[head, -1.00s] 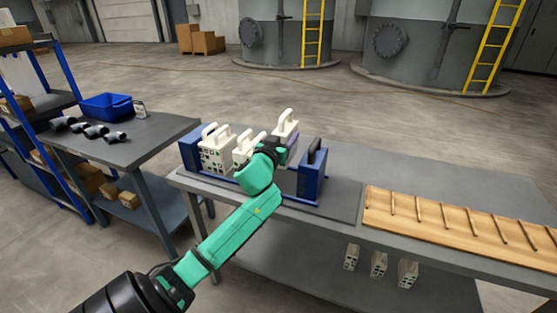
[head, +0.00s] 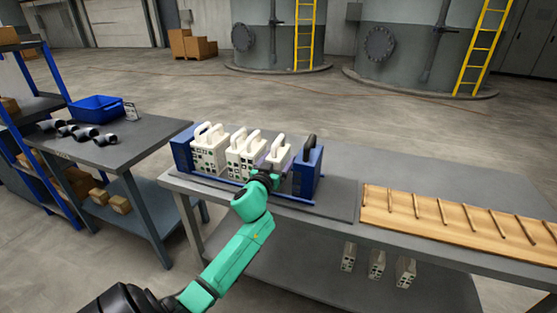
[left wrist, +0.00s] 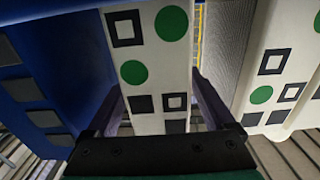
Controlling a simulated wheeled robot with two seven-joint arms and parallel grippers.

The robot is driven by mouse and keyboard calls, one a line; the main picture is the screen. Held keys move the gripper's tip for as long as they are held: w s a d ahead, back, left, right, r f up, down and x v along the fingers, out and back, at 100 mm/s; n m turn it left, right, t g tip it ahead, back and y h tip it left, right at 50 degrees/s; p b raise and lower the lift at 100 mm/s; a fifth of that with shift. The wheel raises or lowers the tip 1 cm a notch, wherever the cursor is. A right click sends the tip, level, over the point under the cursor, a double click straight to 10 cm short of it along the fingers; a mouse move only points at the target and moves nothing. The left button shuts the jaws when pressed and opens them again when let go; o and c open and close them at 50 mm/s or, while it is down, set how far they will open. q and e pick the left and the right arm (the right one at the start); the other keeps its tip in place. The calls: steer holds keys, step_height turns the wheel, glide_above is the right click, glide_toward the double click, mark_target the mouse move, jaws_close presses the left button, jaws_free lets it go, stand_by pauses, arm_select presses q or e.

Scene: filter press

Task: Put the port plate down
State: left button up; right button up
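The port plate (head: 280,154) is a white upright plate with a loop handle on top. It sits low in the filter press, between the other white plates (head: 210,153) and the blue end block with a black handle (head: 308,172). My left gripper (head: 266,178) is at its near side, shut on it. In the left wrist view the plate (left wrist: 155,65) shows black squares and green circles, with the dark fingers (left wrist: 158,88) at its two side edges. Its lower edge is hidden by the gripper. My right gripper is not in view.
The blue rail (head: 220,181) of the press lies on a grey bench (head: 430,180). A wooden board (head: 455,216) with thin rods is to the right. Several white plates (head: 376,264) are below the bench. A side table with a blue bin (head: 97,108) stands left.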

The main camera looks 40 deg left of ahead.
arm_select(q)
steer(key=shift+r, duration=0.25)
steer(key=shift+s+d+f, duration=0.1)
steer(key=shift+s+f, duration=0.05)
steer(key=shift+s, duration=0.2)
steer(key=v, duration=1.1)
steer(key=shift+s, duration=0.15)
